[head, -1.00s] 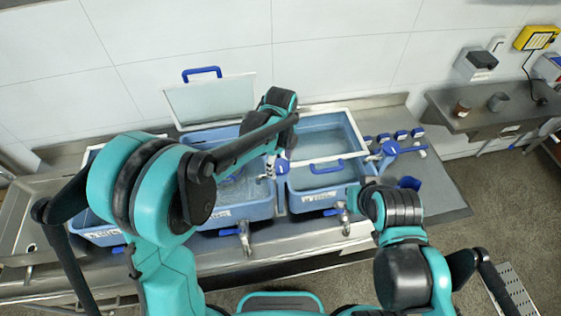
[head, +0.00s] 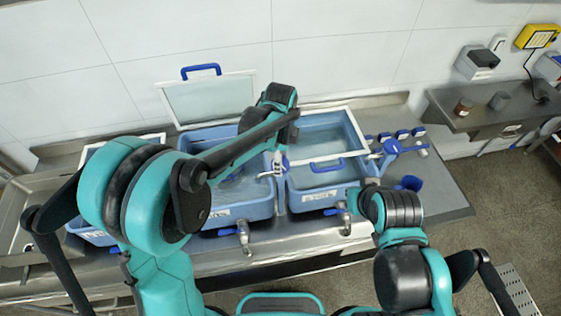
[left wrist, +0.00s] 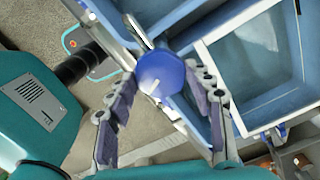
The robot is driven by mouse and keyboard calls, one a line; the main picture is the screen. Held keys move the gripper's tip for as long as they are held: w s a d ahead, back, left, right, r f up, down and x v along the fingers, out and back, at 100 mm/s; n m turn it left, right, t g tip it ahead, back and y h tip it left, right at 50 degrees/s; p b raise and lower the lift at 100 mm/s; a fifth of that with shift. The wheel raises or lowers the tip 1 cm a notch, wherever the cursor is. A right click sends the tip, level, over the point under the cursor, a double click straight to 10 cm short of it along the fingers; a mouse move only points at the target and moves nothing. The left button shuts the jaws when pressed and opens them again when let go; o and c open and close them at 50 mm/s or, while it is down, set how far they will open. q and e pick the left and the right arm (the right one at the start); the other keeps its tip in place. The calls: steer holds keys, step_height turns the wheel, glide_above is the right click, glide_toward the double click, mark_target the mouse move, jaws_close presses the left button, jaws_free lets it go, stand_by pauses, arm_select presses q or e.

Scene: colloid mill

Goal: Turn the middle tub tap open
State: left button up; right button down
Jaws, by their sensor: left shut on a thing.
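The middle blue tub (head: 243,212) holds water and stands between two other tubs. A round blue knob (left wrist: 162,70) with a metal rod or spout shows in the left wrist view. It appears at the edge between the middle and right tubs in the head view. My left gripper (left wrist: 160,78) has its fingers on either side of the knob and is shut on it. In the head view my left arm largely hides the gripper and part of the middle tub. My right arm is folded at the right; its gripper is not visible.
The right tub (head: 318,201) stands close beside the middle one. Metal taps (head: 244,238) with blue levers stick out at the tubs' fronts. A framed panel (head: 212,98) stands upright behind. Blue-handled tools (head: 390,147) and a blue cup (head: 408,183) lie at right.

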arm_select(q)
steer(key=n+b, duration=0.1)
steer(key=n, duration=0.2)
steer(key=shift+f+n, duration=0.1)
steer(key=shift+n, duration=0.3)
steer(key=n, duration=0.3)
steer(key=shift+n+b, duration=0.3)
steer(key=shift+b, duration=0.1)
steer(key=n, duration=0.3)
steer(key=shift+n+b, duration=0.3)
steer(key=shift+n, duration=0.1)
steer(key=n, duration=0.4)
steer(key=shift+b, duration=0.3)
steer(key=n, duration=0.8)
steer(key=shift+n+b, duration=0.3)
steer(key=shift+b, duration=0.1)
steer(key=n, duration=0.4)
steer(key=shift+n, duration=1.9)
